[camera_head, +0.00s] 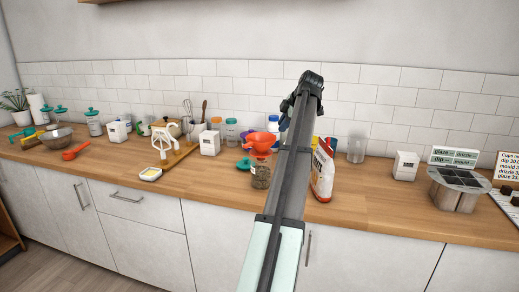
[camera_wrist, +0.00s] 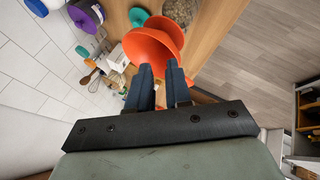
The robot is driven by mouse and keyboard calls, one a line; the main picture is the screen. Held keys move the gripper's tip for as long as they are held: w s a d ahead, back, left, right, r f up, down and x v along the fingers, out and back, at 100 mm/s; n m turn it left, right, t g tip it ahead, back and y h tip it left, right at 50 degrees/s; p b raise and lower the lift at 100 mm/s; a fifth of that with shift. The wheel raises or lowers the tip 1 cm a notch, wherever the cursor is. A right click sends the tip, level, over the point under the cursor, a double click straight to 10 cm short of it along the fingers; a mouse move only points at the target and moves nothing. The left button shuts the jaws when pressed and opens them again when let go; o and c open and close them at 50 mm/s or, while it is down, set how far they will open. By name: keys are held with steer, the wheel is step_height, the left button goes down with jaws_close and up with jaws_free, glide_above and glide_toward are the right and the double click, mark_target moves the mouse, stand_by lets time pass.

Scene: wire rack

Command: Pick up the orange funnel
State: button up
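The orange funnel (camera_head: 260,141) shows in the head view at the mouth of a glass jar (camera_head: 261,174) with brown contents, left of my arm. In the wrist view the orange funnel (camera_wrist: 148,47) lies just beyond my fingertips, with its wide bowl toward the camera. My gripper (camera_wrist: 159,70) has two dark blue fingers apart, with a gap between them. I see nothing held between them. Whether a fingertip touches the funnel I cannot tell. In the head view my gripper is at the end of the raised arm, its fingers partly hidden.
A teal lid (camera_head: 244,164) lies left of the jar. A white and red bag (camera_head: 322,170) stands right of my arm. A white box (camera_head: 209,143) and several jars stand behind and left. The tiled wall (camera_head: 370,110) runs behind. The front counter strip at right (camera_head: 375,205) is clear.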

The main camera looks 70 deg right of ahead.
steer(key=n, duration=0.7)
glide_toward(268, 146)
steer(key=d+x, duration=0.1)
steer(key=x, duration=0.4)
steer(key=shift+a+x, duration=0.1)
steer(key=shift+x, duration=1.2)
steer(key=shift+a+x, duration=0.15)
steer(key=shift+x, duration=1.15)
jaws_close()
